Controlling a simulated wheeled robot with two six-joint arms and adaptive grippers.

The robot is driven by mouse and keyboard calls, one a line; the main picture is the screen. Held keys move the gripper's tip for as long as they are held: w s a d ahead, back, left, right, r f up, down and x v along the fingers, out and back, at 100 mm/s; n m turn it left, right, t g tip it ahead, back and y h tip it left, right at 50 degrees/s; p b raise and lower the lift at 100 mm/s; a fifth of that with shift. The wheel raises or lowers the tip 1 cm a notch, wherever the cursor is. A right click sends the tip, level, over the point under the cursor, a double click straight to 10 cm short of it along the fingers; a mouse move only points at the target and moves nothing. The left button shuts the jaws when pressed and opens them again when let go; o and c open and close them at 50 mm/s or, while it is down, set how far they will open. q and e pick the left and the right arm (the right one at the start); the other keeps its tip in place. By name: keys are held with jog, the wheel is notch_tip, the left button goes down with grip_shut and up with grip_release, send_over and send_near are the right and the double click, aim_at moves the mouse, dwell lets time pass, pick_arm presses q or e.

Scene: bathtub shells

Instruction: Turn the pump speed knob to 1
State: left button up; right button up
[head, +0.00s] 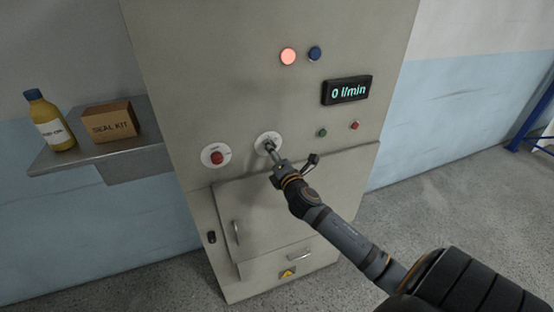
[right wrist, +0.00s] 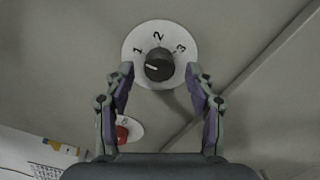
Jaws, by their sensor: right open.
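The pump speed knob (right wrist: 159,65) is black and round, on a white dial (right wrist: 158,30) marked 1, 2 and 3. Its white pointer line points left, slightly below the 1. In the head view the white dial (head: 262,138) is on the cabinet front, with the knob mostly covered by my right gripper (head: 272,152). In the right wrist view my right gripper (right wrist: 159,76) is open, its fingertips on either side of the knob with gaps between. My left gripper is not in view.
The grey cabinet (head: 220,80) carries a red knob (head: 216,158) on a white plate left of the dial, a lit red lamp (head: 288,56), a blue button (head: 315,53) and a display (head: 347,90) reading 0 l/min. A shelf (head: 95,153) holds a bottle (head: 47,120) and box (head: 110,122).

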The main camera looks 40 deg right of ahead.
jog(key=v, duration=1.1)
jog(key=shift+s, duration=0.15)
jog(key=s+d+f+m+g+b, duration=0.1)
jog(key=s+d+f+m+g, duration=0.2)
jog(key=f, duration=0.7)
jog(key=s+d+f+m+g+h, duration=0.15)
jog(key=d+f, duration=0.35)
jog(key=f, duration=0.6)
jog(key=s+d+f+m+g+b, duration=0.1)
jog(key=d+f+m+g, duration=0.3)
jog(key=f, duration=0.6)
jog(key=s+a+f+m+g+y, duration=0.1)
jog(key=s+f+m+g, duration=0.1)
jog(key=s+f, duration=0.55)
jog(key=s+a+f+m+g+y, duration=0.1)
jog(key=s+f+m, duration=0.25)
jog(key=f, duration=0.75)
jog(key=s+a+f+m+g+y+b, duration=0.1)
jog(key=s+a+f+m+g, duration=0.1)
jog(key=s+a+f, duration=0.6)
jog(key=s+a+f+m+g+y+b, duration=0.1)
jog(key=s+a+f+m, duration=0.3)
jog(key=s+a+f, duration=0.4)
jog(key=s+g+y, duration=0.1)
jog(key=s, duration=0.4)
jog(key=shift+g, duration=0.35)
